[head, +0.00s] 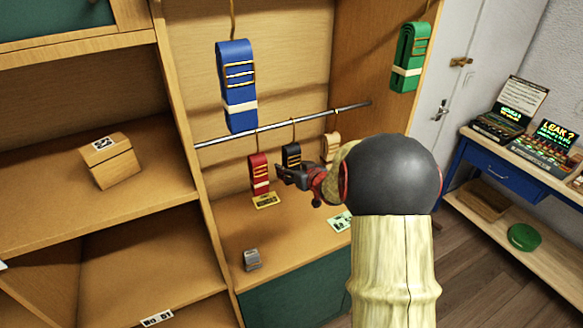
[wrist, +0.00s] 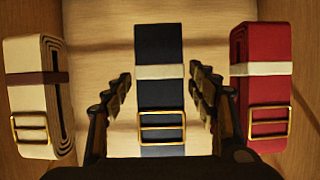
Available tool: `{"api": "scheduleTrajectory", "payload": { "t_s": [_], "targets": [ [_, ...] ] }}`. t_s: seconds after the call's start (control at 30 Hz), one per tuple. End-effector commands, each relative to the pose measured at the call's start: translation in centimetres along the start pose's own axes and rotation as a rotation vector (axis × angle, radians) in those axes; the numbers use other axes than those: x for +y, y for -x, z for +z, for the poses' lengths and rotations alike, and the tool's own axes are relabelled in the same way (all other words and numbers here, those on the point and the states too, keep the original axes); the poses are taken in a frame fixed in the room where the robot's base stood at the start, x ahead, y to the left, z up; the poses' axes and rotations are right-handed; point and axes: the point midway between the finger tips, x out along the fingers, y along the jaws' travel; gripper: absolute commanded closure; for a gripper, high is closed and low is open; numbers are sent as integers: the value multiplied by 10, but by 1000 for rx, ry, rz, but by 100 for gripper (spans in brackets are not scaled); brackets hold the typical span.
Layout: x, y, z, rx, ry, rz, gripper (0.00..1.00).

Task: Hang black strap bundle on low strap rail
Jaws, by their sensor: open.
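The black strap bundle (head: 291,155), with gold buckle bars, hangs by a thin hook on the low strap rail (head: 240,133). My gripper (head: 285,172) is at its lower part in the head view and hides some of it. In the wrist view, the black strap bundle (wrist: 160,103) looks dark navy, with a pale band and gold buckle. It stands between the two spread fingertips of my open gripper (wrist: 161,82), with a gap on each side. The rail is not visible in the wrist view.
A red bundle (head: 258,173) hangs left of the black one and a cream bundle (head: 332,143) right of it, both close by. A blue bundle (head: 237,85) and a green bundle (head: 410,58) hang higher. A small grey block (head: 251,259) sits on the shelf below.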

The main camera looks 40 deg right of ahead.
Motion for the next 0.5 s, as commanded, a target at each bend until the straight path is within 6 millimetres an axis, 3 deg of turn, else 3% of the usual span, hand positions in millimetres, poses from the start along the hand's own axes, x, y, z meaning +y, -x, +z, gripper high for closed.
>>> {"api": "scheduleTrajectory", "payload": {
  "t_s": [0.17, 0.5],
  "targets": [
    [1, 20, -2, 3, 1, 2, 42],
    [1, 87, -2, 4, 1, 3, 42]
  ]
}}
